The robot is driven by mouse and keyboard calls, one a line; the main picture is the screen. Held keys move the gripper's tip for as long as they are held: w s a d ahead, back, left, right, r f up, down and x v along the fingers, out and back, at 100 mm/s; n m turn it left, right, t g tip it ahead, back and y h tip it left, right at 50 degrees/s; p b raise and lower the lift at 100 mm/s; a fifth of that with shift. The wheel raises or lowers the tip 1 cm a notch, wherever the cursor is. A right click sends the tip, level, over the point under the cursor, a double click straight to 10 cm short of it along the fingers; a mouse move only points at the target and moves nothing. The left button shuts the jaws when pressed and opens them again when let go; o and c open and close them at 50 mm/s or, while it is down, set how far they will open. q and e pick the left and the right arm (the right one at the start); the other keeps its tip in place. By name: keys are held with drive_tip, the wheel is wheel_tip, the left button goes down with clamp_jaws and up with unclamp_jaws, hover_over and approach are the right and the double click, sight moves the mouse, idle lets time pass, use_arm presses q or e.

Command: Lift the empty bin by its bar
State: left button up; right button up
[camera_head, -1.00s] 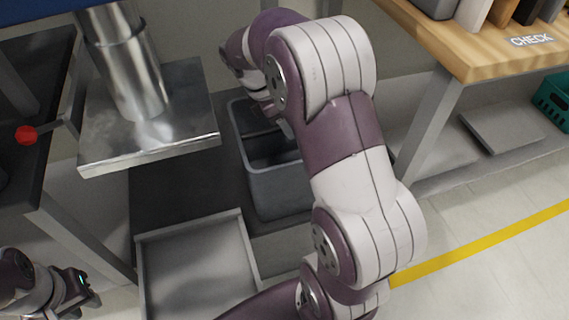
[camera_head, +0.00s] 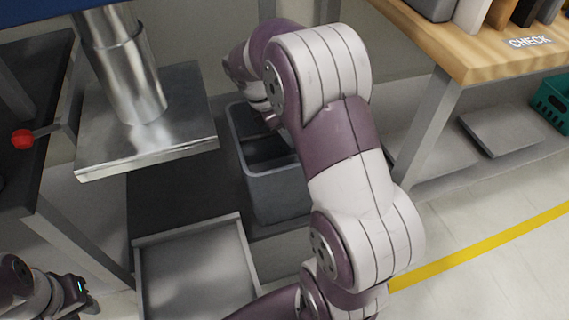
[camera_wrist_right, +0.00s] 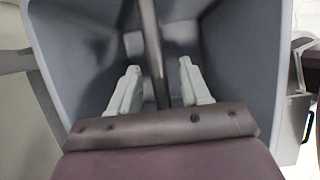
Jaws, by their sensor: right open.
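The grey bin (camera_head: 275,193) stands on a dark surface in the middle of the head view, partly hidden by my right arm. Its inside looks empty in the right wrist view (camera_wrist_right: 230,60). A dark bar (camera_wrist_right: 152,45) crosses over the bin's opening. My right gripper (camera_wrist_right: 158,82) is open, with one light finger on each side of the bar; I cannot tell whether either finger touches it. In the head view the right gripper is hidden behind its arm. My left gripper (camera_head: 82,290) is at the lower left, far from the bin; its fingers are not clear.
A metal press plate and column (camera_head: 140,145) stand left of the bin. A grey tray (camera_head: 200,275) is in front. A red knob (camera_head: 22,139) sticks out at left.

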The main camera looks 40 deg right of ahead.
clamp_jaws()
idle(1.3)
